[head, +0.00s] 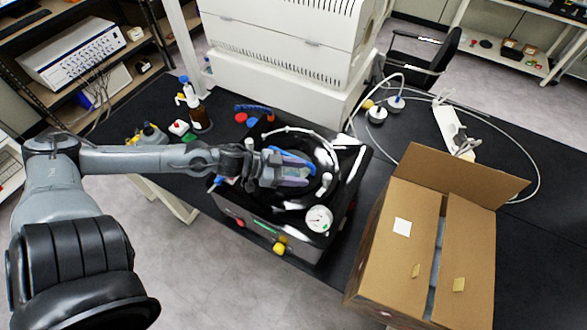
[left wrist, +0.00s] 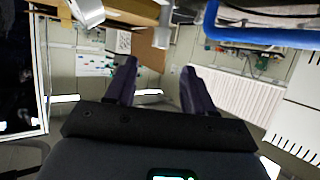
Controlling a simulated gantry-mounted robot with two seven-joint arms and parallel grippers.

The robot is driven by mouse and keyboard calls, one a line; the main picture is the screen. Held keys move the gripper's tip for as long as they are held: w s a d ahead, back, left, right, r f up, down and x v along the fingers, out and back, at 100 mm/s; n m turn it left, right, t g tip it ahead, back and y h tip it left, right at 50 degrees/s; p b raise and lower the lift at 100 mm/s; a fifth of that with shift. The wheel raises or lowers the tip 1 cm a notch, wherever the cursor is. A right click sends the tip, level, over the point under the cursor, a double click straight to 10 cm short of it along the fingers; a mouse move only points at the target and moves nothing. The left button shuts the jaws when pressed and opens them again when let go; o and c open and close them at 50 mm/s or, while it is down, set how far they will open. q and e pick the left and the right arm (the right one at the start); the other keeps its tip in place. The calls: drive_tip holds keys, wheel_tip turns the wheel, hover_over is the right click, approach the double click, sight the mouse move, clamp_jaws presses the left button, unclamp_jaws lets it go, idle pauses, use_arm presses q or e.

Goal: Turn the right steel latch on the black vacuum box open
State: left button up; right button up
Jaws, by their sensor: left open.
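The black vacuum box (head: 272,222) stands on the dark bench, with a round white gauge (head: 318,218) on its front right corner. A short steel piece (head: 326,181), apparently the right latch, shows on its top just right of my left gripper (head: 306,168). My left gripper is over the box's round top, with its fingers apart and nothing seen held. Its spread dark fingers also show in the left wrist view (left wrist: 158,80). Whether they touch the latch cannot be told. The arm and gripper hide part of the box top. My right gripper is not in view.
A brown bottle (head: 199,114) and small coloured items stand at the back left. White tubing curves across the bench on the right.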

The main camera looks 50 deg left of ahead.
use_arm(q)
drive_tip(key=shift+s+a+r, duration=0.2)
drive_tip(key=shift+s+a, duration=0.05)
drive_tip(key=shift+s, duration=0.1)
idle(0.3)
drive_tip(key=s+d+r+n+y+p, duration=0.1)
drive_tip(key=s+d+n+y+p, duration=0.15)
drive_tip(key=d+n, duration=0.35)
drive_tip(key=s+d+r+n+y+p, duration=0.1)
drive_tip(key=s+d+n+y+p, duration=0.2)
drive_tip(key=d, duration=0.5)
drive_tip(key=s+d+f+m+g+y, duration=0.1)
drive_tip(key=s+f+m+g, duration=0.2)
drive_tip(key=s+g, duration=0.5)
drive_tip(key=shift+s+f+m+b, duration=0.2)
drive_tip(key=shift+s+m+b, duration=0.1)
drive_tip(key=shift+s+m, duration=0.5)
